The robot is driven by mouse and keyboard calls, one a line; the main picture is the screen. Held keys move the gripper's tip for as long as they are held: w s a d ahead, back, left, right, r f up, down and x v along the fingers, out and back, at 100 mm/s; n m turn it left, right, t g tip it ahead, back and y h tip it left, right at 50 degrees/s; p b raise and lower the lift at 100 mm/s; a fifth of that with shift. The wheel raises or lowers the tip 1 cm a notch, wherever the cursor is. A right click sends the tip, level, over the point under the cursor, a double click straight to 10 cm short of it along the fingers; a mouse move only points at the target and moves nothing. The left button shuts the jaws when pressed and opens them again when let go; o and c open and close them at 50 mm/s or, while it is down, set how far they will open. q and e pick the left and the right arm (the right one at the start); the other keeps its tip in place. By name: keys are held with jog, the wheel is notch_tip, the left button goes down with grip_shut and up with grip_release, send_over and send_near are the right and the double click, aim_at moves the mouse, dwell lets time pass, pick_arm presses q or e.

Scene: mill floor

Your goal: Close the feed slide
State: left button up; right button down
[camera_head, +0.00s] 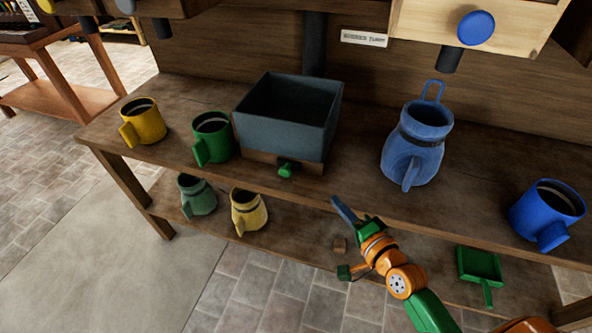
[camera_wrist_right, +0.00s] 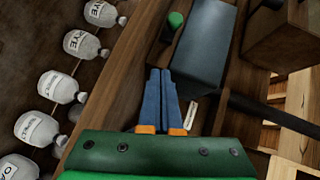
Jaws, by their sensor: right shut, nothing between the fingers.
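A grey open-topped bin (camera_head: 283,117) stands on the wooden bench. Under its front is a wooden strip with a green knob (camera_head: 286,170); a green knob-like part also shows beside the grey bin in the wrist view (camera_wrist_right: 175,20). A wooden box front with a blue knob (camera_head: 476,28) is at the upper right. I cannot tell for sure which is the feed slide. My right gripper (camera_head: 345,211) is in front of the bench, right of and below the green knob, apart from it. Its blue fingers (camera_wrist_right: 159,72) are together and empty. My left gripper is out of view.
Yellow (camera_head: 143,121) and green (camera_head: 212,137) mugs stand left of the bin. A blue jug (camera_head: 416,145) and blue mug (camera_head: 547,212) stand right. Below are two jugs and a green scoop (camera_head: 479,265). Dark spouts hang above the bench.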

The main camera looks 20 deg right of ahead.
jog(key=w+a+r, duration=0.1)
jog(key=w+a, duration=0.1)
jog(key=w, duration=0.1)
jog(key=b, duration=0.1)
send_near(290, 167)
jog(key=w+d, duration=0.2)
jog(key=shift+w+d+f, duration=0.1)
jog(key=shift+w+d, duration=0.15)
jog(key=shift+w, duration=0.05)
jog(key=shift+w+a+f, duration=0.15)
jog(key=shift+w+a, duration=0.15)
jog(key=shift+a, duration=0.3)
jog(key=shift+w+a+f, duration=0.15)
jog(key=shift+w+a, duration=0.15)
jog(key=shift+a, duration=0.3)
jog(key=shift+w+a+f, duration=0.15)
jog(key=shift+w+a, duration=0.1)
jog(key=shift+a, duration=0.2)
